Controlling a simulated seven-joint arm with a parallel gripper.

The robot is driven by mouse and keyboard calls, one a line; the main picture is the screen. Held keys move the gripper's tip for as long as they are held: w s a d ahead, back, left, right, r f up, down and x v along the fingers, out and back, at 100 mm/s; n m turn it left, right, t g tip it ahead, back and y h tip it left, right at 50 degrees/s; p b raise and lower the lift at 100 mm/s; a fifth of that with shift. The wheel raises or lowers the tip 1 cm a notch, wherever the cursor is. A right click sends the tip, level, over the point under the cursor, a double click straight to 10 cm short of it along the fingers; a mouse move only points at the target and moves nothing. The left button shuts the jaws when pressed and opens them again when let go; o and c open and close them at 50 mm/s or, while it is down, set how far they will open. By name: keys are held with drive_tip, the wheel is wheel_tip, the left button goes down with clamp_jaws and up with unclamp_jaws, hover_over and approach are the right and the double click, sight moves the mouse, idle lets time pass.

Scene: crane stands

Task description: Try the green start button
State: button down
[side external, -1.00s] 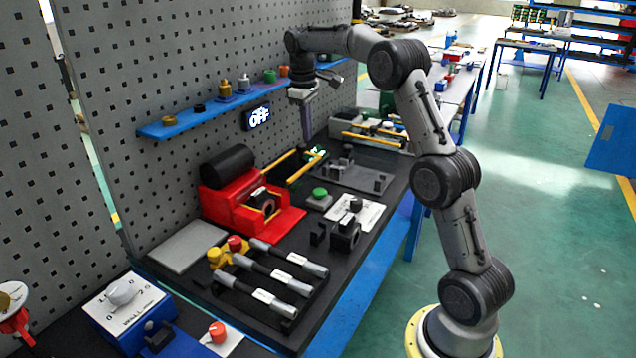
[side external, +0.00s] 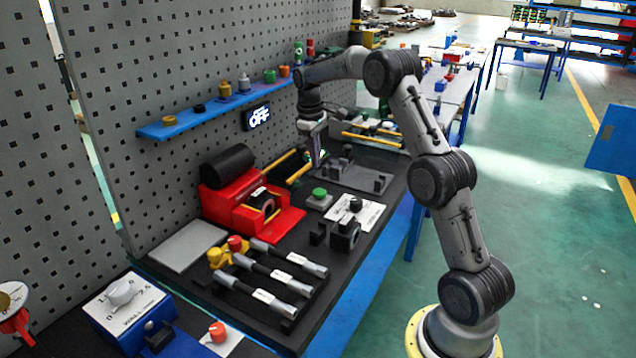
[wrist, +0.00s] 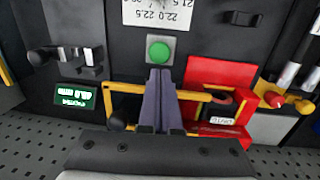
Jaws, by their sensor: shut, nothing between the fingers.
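The green start button (side external: 319,192) is a round green cap on a small grey square base. It stands on the dark bench between the red machine and a white label plate. In the wrist view the green button (wrist: 159,50) sits just beyond my fingertips, facing the camera. My gripper (side external: 317,165) points down above the bench, behind the button and apart from it. In the wrist view my gripper's two fingers (wrist: 159,72) are together with nothing between them.
The red machine (side external: 245,195) with a yellow frame (wrist: 125,88) lies close beside my fingers. A white label plate (side external: 368,212) and a black clamp block (side external: 345,234) stand near the button. Several torque wrenches (side external: 270,272) lie in front. A blue shelf (side external: 205,115) runs along the wall.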

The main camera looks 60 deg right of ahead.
sight(319, 192)
drive_tip(key=f, duration=0.8)
drive_tip(key=shift+s+d, duration=0.15)
drive_tip(key=shift+d, duration=0.2)
drive_tip(key=shift+s+f, duration=0.15)
drive_tip(key=shift+f, duration=1.25)
drive_tip(key=shift+a, duration=0.1)
wheel_tip(319, 192, up, 16)
drive_tip(key=w, duration=0.1)
drive_tip(key=shift+a+f, duration=0.15)
drive_tip(key=shift+a, duration=0.25)
drive_tip(key=shift+w, duration=0.1)
